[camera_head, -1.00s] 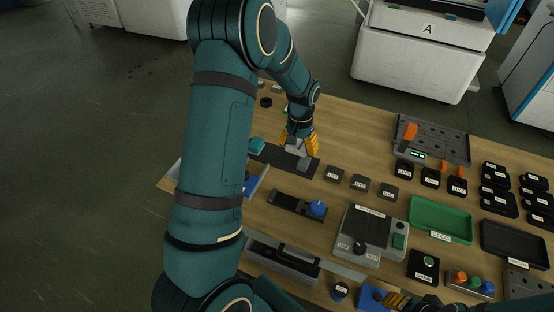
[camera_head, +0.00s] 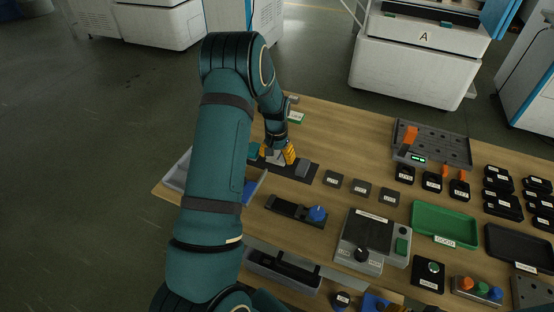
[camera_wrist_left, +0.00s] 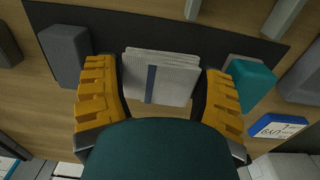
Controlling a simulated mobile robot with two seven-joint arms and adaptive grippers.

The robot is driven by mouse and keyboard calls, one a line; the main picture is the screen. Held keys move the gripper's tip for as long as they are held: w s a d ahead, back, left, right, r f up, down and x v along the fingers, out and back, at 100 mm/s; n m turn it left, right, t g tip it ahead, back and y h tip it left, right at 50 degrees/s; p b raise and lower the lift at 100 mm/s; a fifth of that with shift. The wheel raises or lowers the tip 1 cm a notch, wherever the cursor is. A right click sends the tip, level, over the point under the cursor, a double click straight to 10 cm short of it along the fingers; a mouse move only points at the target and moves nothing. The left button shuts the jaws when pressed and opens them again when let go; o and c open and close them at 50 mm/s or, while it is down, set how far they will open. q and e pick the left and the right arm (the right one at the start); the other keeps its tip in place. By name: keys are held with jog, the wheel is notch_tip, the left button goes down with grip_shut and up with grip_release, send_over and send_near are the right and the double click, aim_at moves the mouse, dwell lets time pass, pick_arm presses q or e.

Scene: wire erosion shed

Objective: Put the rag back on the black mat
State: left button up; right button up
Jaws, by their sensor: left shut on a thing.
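The rag (camera_wrist_left: 160,77) is a folded pale cloth with a blue stripe, seen in the left wrist view between the orange fingers. My left gripper (camera_wrist_left: 161,95) is shut on it. In the head view my left gripper (camera_head: 278,155) is at the black mat (camera_head: 318,170), a dark strip on the wooden table, and mostly hides the rag. The mat also shows behind the rag in the left wrist view (camera_wrist_left: 215,42). I cannot tell whether the rag touches the mat. Only a sliver of my right gripper (camera_head: 396,307) shows at the bottom edge.
A grey block (camera_wrist_left: 65,55) and a teal block (camera_wrist_left: 250,82) stand on either side of the left gripper. A blue-labelled box (camera_wrist_left: 278,127) is close by on the right. A holder with a blue knob (camera_head: 317,214) lies in front of the mat.

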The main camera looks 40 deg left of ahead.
aim_at(276, 155)
pick_arm(q)
jog(key=shift+f, duration=0.55)
jog(key=shift+f, duration=0.15)
jog(key=o, duration=0.8)
jog(key=shift+o, duration=0.2)
notch_tip(276, 155, up, 12)
jog(key=p, duration=0.2)
jog(key=shift+a+r, duration=0.15)
jog(key=shift+r, duration=0.05)
